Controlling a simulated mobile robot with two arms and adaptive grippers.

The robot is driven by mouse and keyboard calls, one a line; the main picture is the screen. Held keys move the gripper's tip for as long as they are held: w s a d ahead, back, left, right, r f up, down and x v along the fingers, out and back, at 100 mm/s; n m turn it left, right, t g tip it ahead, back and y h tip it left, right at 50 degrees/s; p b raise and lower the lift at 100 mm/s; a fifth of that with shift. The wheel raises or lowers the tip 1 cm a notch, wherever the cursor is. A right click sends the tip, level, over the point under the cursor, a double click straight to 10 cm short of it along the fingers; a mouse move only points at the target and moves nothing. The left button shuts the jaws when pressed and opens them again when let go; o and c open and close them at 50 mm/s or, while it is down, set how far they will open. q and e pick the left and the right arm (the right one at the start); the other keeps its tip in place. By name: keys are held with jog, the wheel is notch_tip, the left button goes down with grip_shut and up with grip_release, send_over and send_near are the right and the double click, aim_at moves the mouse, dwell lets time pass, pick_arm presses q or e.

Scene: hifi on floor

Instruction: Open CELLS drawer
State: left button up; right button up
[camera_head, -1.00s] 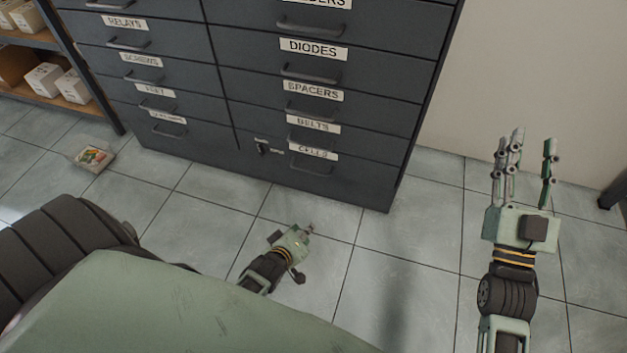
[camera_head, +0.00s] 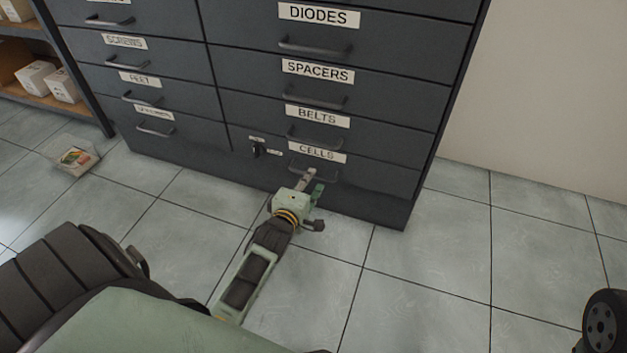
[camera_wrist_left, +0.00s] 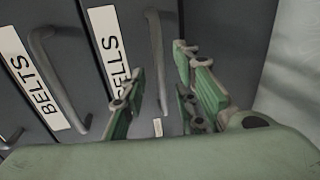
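The CELLS drawer (camera_head: 375,180) is the bottom one in the right column of the dark grey cabinet. It is closed, and its white label sits above its bar handle. My left gripper (camera_head: 311,187) is low in front of this handle, partly hiding it. In the left wrist view the open green fingers (camera_wrist_left: 160,95) stand on either side of the CELLS handle (camera_wrist_left: 157,50), with a gap between them. I cannot tell whether they touch it. My right gripper is out of view.
The BELTS drawer (camera_head: 375,137) is directly above, with its own handle. A small keyed lock (camera_head: 257,150) is left of the CELLS label. A flat packet (camera_head: 76,158) lies on the floor at left, near a shelf with boxes (camera_head: 35,76).

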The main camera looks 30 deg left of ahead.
pick_arm(q)
jog(key=shift+b+x, duration=0.75)
jog(key=shift+x, duration=1.1)
jog(key=shift+c, duration=0.4)
grip_shut()
